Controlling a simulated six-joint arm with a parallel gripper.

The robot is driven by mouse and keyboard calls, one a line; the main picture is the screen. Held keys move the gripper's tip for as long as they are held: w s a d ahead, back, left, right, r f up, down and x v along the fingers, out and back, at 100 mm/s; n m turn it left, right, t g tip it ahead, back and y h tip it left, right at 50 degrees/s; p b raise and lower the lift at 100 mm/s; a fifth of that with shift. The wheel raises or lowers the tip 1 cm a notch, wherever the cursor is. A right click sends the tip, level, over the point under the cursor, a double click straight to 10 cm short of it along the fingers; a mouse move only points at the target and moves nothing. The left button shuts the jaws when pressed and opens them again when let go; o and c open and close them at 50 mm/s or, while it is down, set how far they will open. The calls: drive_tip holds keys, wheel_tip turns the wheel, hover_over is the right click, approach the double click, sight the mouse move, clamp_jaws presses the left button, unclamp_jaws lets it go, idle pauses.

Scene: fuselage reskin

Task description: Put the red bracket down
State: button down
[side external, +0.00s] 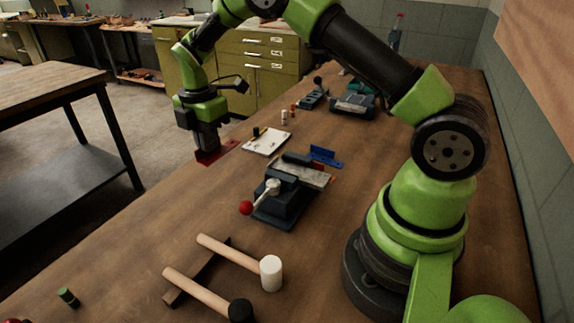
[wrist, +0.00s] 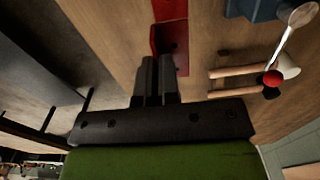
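The red bracket (side external: 216,154) is at the left edge of the wooden workbench, directly below my gripper (side external: 208,150). In the wrist view the red bracket (wrist: 172,42) shows an upright-looking wall and a flat flange with a dark hole. My gripper's two dark fingers (wrist: 158,78) are close together and shut on the near part of the bracket. I cannot tell whether the bracket touches the bench top or hangs just above it.
A vise (side external: 285,195) with a red-knobbed handle stands mid-bench, with a blue bracket (side external: 325,156) behind it. A white card (side external: 267,141) lies right of my gripper. Two mallets (side external: 228,252) lie in front on a wooden bar. Bench between the mallets and my gripper is clear.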

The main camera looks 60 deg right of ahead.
sight(215, 193)
drive_tip(key=shift+n, duration=0.3)
drive_tip(key=f, duration=1)
drive_tip(key=shift+w+a+f, duration=0.2)
drive_tip(key=c, duration=1.3)
unclamp_jaws()
drive_tip(key=shift+f, duration=0.1)
drive_tip(key=shift+c, duration=0.2)
